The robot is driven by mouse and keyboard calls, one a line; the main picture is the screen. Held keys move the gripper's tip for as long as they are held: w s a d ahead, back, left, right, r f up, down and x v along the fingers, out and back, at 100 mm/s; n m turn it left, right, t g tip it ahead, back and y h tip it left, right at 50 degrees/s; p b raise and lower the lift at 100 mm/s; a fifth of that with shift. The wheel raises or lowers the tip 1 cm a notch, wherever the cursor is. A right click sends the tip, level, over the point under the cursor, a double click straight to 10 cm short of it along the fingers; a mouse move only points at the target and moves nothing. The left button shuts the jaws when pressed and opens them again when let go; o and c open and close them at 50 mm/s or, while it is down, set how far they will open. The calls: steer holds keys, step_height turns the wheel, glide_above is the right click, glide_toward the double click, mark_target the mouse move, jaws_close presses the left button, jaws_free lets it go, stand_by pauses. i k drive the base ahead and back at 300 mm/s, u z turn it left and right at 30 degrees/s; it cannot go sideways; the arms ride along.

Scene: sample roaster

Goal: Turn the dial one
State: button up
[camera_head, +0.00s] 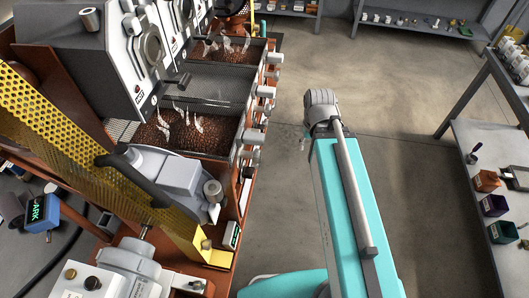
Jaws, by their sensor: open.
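Several grey knob-like cylinders line the right edge of the roaster bench, including an upper knob (273,58), a middle knob (265,91) and a lower knob (252,137). A white control box (110,275) at the lower left has a brass knob and a black knob on top. I cannot tell which of these is dial one, as no label is readable. My gripper (303,141) shows only as a small piece left of my teal arm, over the floor. It is open and appears empty, apart from the knobs. The rest of it is hidden by the arm.
Roaster drums (145,45) stand over trays of brown beans (185,130) at the left. A yellow perforated guard (90,150) slants in front. A shelf unit (455,130) with small boxes stands at the right. The floor (390,90) between is clear.

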mark_target(256, 156)
steer(key=z, duration=0.45)
steer(key=k, duration=1.25)
steer(key=u, duration=0.6)
